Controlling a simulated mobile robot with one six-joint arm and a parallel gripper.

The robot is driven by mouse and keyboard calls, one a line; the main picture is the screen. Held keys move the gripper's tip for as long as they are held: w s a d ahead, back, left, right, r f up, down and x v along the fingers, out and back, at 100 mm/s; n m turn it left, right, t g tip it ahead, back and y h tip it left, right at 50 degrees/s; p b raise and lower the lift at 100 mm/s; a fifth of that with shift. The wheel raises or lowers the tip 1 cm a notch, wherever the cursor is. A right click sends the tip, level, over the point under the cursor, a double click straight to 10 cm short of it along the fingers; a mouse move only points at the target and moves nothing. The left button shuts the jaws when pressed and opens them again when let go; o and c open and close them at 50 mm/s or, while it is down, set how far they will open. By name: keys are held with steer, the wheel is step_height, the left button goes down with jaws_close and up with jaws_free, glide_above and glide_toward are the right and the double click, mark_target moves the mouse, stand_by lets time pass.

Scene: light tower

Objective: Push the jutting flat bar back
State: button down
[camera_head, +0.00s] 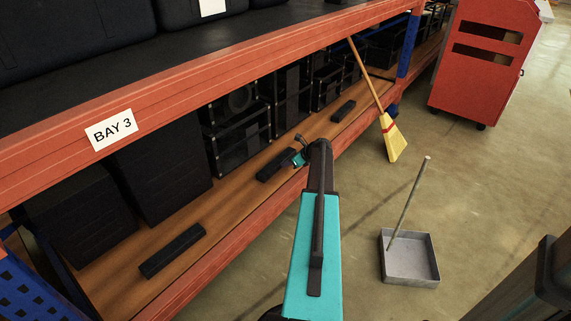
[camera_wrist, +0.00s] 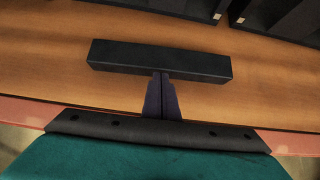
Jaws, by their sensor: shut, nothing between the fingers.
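A black flat bar (camera_head: 275,164) lies on the wooden lower shelf (camera_head: 225,201), in front of black cases. The same bar (camera_wrist: 160,61) spans the middle of the wrist view, roughly along the shelf edge and wholly on the wood there. My gripper (camera_head: 298,158) reaches in over the red front beam at the bar's front side. In the wrist view, my gripper (camera_wrist: 161,76) is shut and empty. Its tips meet the middle of the bar's front face; I cannot tell whether they touch it. The bar's underside is hidden.
Similar black bars lie nearer (camera_head: 172,250) and farther (camera_head: 343,111) along the shelf. The red upper beam (camera_head: 200,72) with a BAY 3 label runs above. A broom (camera_head: 390,136) leans on the rack. A grey dustpan (camera_head: 410,259) stands on the floor, right of my arm.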

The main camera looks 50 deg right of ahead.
steer(key=shift+s+a+r, duration=0.1)
steer(key=shift+s, duration=0.3)
steer(key=s+p, duration=0.1)
steer(key=s+r+p, duration=0.1)
steer(key=s, duration=0.1)
steer(key=shift+s, duration=0.3)
steer(key=p+v, duration=0.1)
steer(key=v, duration=0.7)
steer(key=shift+p, duration=0.4)
steer(key=shift+s+r, duration=0.1)
steer(key=shift+s, duration=0.05)
